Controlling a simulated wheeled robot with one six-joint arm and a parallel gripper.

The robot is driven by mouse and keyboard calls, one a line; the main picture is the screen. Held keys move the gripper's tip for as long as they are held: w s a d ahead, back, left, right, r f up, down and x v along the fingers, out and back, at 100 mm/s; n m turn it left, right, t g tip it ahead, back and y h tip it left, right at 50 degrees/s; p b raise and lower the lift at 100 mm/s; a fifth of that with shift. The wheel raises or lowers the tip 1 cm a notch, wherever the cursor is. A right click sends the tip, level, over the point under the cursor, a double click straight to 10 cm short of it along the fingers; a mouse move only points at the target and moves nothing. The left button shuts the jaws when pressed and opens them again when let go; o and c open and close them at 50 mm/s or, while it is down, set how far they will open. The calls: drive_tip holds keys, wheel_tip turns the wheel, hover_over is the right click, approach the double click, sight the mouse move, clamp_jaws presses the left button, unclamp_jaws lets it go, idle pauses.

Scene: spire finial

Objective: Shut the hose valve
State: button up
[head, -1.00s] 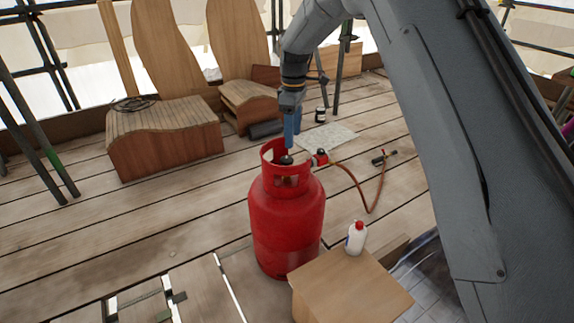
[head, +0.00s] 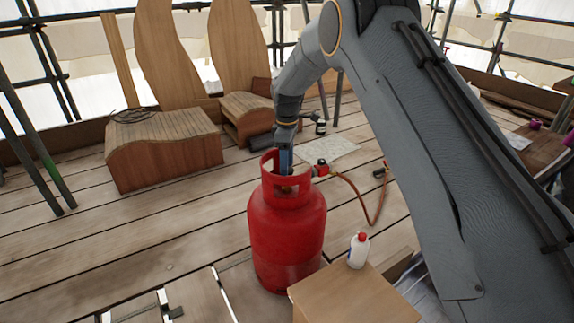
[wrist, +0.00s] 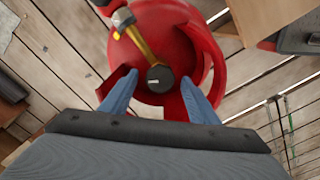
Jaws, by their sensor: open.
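The red gas cylinder (head: 287,235) stands upright on the planks, with a slotted collar around its top. In the wrist view, a round black valve knob (wrist: 160,78) with a pale mark sits inside the collar, on a brass valve body (wrist: 136,42). My gripper (wrist: 157,84) is open, with one blue finger on each side of the knob. Contact with the knob cannot be told. In the head view my gripper (head: 285,170) reaches down into the collar, which hides its tips. A red fitting (head: 322,167) beside the collar joins an orange-brown hose (head: 355,187).
A wooden box (head: 350,298) with a white red-capped bottle (head: 358,251) stands close in front of the cylinder. Curved wooden pieces (head: 165,140) stand at the back left. Gaps show in the planks at the front left. Bare planks lie left of the cylinder.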

drive_tip(key=c, duration=1)
drive_tip(key=shift+c, duration=0.2)
drive_tip(key=m+p, duration=0.2)
drive_tip(key=m, duration=0.1)
drive_tip(key=shift+r+m, duration=0.1)
drive_tip(key=shift+m, duration=0.2)
drive_tip(key=m+p, duration=0.1)
drive_tip(key=m, duration=0.1)
drive_tip(key=shift+m, duration=0.4)
drive_tip(key=m+p, duration=0.1)
drive_tip(key=m, duration=0.5)
